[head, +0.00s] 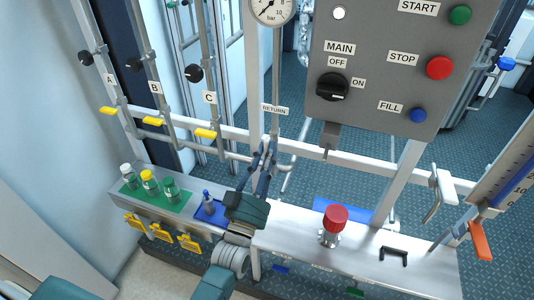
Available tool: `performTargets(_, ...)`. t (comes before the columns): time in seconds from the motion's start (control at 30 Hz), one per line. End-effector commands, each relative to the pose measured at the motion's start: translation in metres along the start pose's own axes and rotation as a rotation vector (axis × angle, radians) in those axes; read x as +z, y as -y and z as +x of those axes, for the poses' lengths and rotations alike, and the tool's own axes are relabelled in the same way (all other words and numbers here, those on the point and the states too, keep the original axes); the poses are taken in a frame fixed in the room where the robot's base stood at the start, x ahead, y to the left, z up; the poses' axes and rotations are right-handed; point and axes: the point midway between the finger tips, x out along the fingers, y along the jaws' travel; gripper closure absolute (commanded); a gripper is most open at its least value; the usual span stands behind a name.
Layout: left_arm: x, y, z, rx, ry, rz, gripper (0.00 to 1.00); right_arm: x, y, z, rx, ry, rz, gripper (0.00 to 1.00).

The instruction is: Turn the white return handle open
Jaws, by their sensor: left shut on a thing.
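The RETURN label (274,109) is on a vertical pipe below the pressure gauge, left of the control panel. My left gripper (268,150) is just below this label, at the pipe, with its fingers pointing up and away. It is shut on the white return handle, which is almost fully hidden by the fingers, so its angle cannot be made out. My right gripper is not in view.
The grey control panel (340,55) stands right of the gripper. Yellow valve handles (205,133) are on the left pipes. An orange handle (480,240) is far right.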

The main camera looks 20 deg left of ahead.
Motion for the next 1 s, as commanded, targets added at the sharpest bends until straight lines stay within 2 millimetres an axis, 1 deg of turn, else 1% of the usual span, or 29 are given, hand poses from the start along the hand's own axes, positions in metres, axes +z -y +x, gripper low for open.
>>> performTargets(0.3,0.002,0.000,-0.001,0.000,0.004,-0.005,1.00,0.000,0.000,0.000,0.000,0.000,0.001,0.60)
performTargets(0.33,0.002,0.000,-0.001,0.000,0.004,-0.005,0.81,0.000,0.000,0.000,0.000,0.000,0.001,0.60)
performTargets(0.4,0.002,0.000,-0.001,0.000,0.004,-0.004,0.67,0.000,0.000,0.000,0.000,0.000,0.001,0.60)
performTargets(0.43,0.002,0.000,-0.001,0.000,0.004,-0.004,0.64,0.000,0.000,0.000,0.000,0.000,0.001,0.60)
performTargets(0.77,0.001,0.000,-0.003,0.000,0.002,-0.002,0.64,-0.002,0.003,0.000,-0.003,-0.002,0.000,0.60)
performTargets(0.87,0.001,0.000,-0.012,0.000,0.003,-0.002,0.64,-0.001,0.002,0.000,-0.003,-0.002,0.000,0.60)
performTargets(1.0,0.002,0.000,-0.039,0.000,0.006,-0.002,0.64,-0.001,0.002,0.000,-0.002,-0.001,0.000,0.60)
